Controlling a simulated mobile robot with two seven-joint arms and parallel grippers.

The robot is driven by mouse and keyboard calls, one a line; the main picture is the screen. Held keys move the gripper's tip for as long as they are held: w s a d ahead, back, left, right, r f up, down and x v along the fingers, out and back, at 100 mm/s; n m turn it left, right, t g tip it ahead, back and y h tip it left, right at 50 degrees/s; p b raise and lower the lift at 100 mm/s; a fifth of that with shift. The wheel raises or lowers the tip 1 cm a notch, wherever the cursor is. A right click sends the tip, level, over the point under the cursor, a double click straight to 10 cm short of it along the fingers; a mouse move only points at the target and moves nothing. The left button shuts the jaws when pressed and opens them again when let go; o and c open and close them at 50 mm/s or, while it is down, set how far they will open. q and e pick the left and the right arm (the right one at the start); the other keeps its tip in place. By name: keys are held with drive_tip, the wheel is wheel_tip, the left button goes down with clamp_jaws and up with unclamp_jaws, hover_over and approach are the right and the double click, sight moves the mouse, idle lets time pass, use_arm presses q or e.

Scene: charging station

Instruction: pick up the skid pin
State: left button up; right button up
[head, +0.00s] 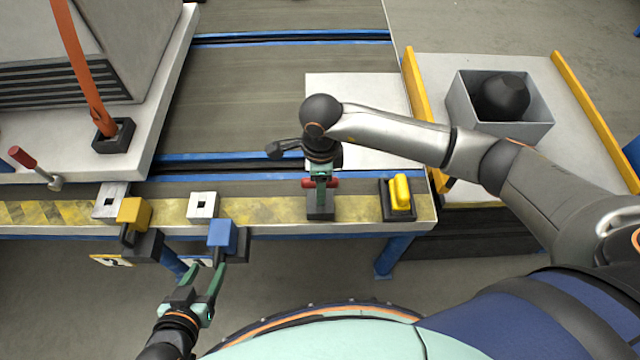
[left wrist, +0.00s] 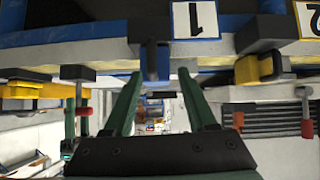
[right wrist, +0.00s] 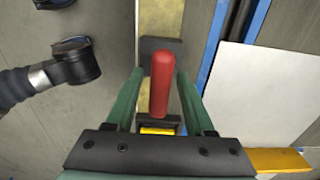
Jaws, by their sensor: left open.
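No marking shows which part is the skid pin. A blue block-headed pin (head: 222,234) is in a black holder at the table's front edge, above label 1 (left wrist: 195,19). A yellow block-headed pin (head: 133,212) sits left of it, also shown in the left wrist view (left wrist: 254,68). My left gripper (head: 204,272) is open in front of the blue pin (left wrist: 155,62), which appears between its fingertips, with contact unclear. My right gripper (head: 320,180) looks open, its fingers (right wrist: 160,80) on either side of a red handle (right wrist: 162,85).
Two plates with square holes (head: 110,200) (head: 202,205) lie behind the pins. A red-handled lever (head: 35,168) is by the pale skid (head: 165,120) at left. A yellow handle (head: 400,192) stands right of my right gripper. A grey bin (head: 545,130) is at back right.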

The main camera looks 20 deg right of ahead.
clamp_jaws()
drive_tip(key=shift+r, duration=0.2)
idle(0.5)
